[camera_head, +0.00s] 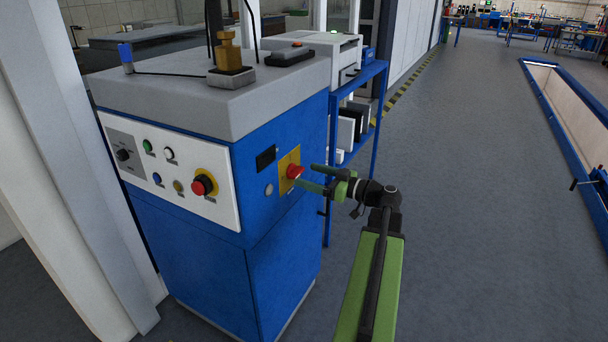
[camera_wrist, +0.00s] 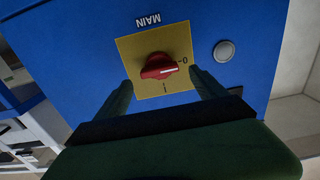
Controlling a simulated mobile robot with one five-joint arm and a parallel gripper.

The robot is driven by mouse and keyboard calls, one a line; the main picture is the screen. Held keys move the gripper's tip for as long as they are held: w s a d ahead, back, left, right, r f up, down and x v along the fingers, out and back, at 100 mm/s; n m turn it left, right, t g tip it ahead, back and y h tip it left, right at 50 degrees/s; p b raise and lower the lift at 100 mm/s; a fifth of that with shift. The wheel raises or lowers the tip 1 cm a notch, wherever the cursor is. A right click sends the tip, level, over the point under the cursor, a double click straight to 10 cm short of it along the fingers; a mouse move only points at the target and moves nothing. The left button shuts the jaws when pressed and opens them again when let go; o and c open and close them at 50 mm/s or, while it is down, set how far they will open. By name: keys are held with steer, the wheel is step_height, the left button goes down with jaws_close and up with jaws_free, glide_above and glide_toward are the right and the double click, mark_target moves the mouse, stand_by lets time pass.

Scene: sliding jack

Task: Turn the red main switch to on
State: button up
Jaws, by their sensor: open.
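The red main switch (camera_head: 295,171) sits on a yellow plate (camera_head: 284,158) on the side of a blue cabinet. In the wrist view the red knob (camera_wrist: 158,67) shows upside down under the word MAIN. Its white mark points right, toward the 0; the I is below the knob. My gripper (camera_head: 307,177) is open in front of the switch. In the wrist view its dark green fingertips (camera_wrist: 160,82) stand to the left and right of the knob, with gaps. I cannot tell whether they reach as deep as the knob.
A round grey button (camera_wrist: 224,51) is beside the plate. The cabinet's white front panel (camera_head: 215,208) carries a red knob on yellow (camera_head: 203,185) and several small buttons. A blue shelf rack (camera_head: 372,100) stands behind.

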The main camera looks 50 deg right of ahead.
mark_target(295, 172)
steer(key=shift+x, duration=1.45)
